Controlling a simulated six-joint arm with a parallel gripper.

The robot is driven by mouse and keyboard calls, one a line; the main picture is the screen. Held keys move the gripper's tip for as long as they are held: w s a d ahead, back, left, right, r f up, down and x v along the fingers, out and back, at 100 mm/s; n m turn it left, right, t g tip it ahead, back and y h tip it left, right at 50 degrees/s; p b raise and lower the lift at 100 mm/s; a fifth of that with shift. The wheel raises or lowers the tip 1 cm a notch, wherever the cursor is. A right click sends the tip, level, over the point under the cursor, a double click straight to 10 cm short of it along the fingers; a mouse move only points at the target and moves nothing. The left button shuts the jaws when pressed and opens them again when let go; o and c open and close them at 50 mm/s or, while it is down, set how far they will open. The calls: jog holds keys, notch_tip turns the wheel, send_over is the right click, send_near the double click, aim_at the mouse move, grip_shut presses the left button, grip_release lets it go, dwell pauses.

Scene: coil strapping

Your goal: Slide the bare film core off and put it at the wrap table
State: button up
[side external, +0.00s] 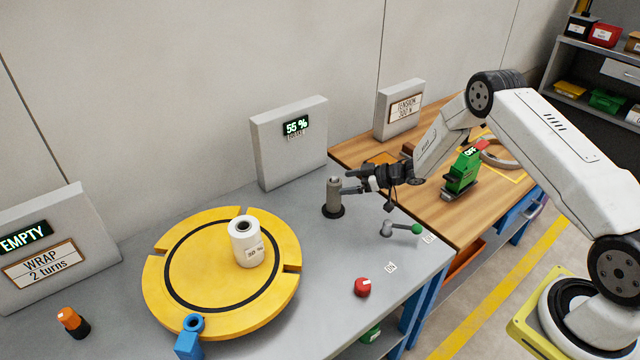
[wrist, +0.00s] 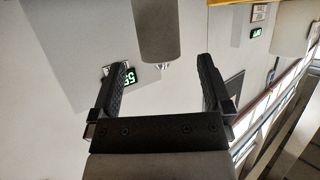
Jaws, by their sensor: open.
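A grey-brown cylinder, which looks like the bare film core (side external: 334,190), stands upright on a dark round base on the grey bench. My gripper (side external: 349,183) is level with it, just to its right, with the fingers pointing at it. In the wrist view the cylinder (wrist: 160,30) shows at the top, centred between the fingertips (wrist: 165,60). The fingers are open and empty; whether either touches the cylinder I cannot tell. A white roll with a label (side external: 246,242) stands on the yellow turntable (side external: 175,275), beside the WRAP sign (side external: 42,262), which reads "2 turns" and EMPTY.
A panel showing 55 % (side external: 290,145) stands behind the core. A green-knobbed lever (side external: 402,229) and red button (side external: 362,287) are in front. A blue fitting (side external: 188,343) and orange-black item (side external: 72,322) are by the turntable. A green tool (side external: 463,172) stands on the wooden bench.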

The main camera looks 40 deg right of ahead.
aim_at(334, 183)
jog(key=shift+x, duration=2.45)
grip_shut()
jog(key=shift+r, duration=0.25)
jog(key=shift+r, duration=4.25)
jog(key=shift+r, duration=0.25)
jog(key=shift+r, duration=2.25)
